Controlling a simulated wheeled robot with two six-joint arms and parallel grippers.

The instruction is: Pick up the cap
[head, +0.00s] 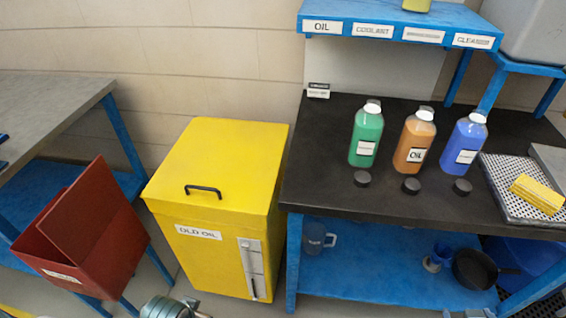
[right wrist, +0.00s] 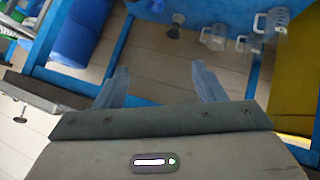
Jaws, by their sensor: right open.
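Three small black caps lie on the dark bench top, one in front of each bottle: the left cap (head: 362,179) by the green bottle (head: 367,137), the middle cap (head: 411,186) by the orange bottle (head: 414,142) labelled OIL, and the right cap (head: 462,186) by the blue bottle (head: 466,146). The bottles stand upright with white tops. In the right wrist view my right gripper (right wrist: 161,78) is open with nothing between its fingers. No cap shows in that view. My left gripper cannot be made out in the head view.
The workbench (head: 325,150) also holds a perforated tray (head: 503,191) with a yellow block (head: 537,194). A yellow OLD OIL bin (head: 217,160) stands left of it, then an open red bin (head: 88,230). A blue lower shelf (head: 370,280) holds a mug, funnel and pan.

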